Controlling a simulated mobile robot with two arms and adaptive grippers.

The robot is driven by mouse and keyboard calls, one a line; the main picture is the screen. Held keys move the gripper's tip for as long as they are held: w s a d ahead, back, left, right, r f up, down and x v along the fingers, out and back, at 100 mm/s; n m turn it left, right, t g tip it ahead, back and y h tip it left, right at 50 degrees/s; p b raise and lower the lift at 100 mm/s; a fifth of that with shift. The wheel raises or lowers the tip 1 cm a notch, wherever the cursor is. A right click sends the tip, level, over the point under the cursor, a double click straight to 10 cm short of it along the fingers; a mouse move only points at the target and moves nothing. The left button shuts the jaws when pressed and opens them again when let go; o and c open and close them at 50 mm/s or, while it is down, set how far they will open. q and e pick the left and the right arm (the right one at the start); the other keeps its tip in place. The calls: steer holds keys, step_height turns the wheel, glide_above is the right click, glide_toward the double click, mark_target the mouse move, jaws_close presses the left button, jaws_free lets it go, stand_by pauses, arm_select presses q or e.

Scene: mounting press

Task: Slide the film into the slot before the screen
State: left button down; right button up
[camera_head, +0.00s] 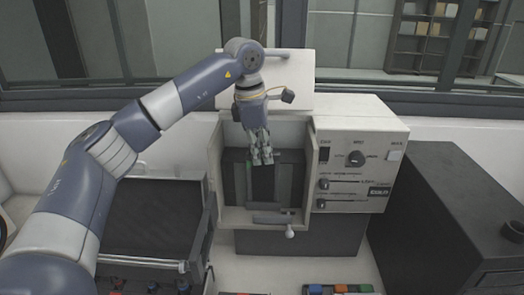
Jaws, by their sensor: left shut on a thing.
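My left gripper (262,157) hangs down in front of the open chamber of the white press (347,137). Its fingers are shut on a thin dark sheet that I take to be the film; the fingers hide its top, and it is hard to part from the dark chamber behind. A dark upright frame or screen (283,188) stands inside the chamber, just below and behind the fingertips. The slot itself is too dark to make out. I cannot tell whether the film touches the frame. My right gripper is out of view.
The control panel (356,165) with knobs and sliders is right of the chamber. A lever with a pale knob (290,233) sticks out below the opening. A black tray (150,215) is at left, a dark cabinet (440,215) at right. Colored items (340,288) lie at the front edge.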

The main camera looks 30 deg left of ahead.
arm_select(q)
steer(key=shift+f+b, duration=0.55)
steer(key=shift+f, duration=0.35)
steer(key=c, duration=1.5)
jaws_free()
steer(key=shift+c, duration=0.2)
step_height(320, 180, up, 12)
steer(key=s+a, duration=0.1)
steer(key=shift+s, duration=0.4)
steer(key=shift+a+f, duration=0.1)
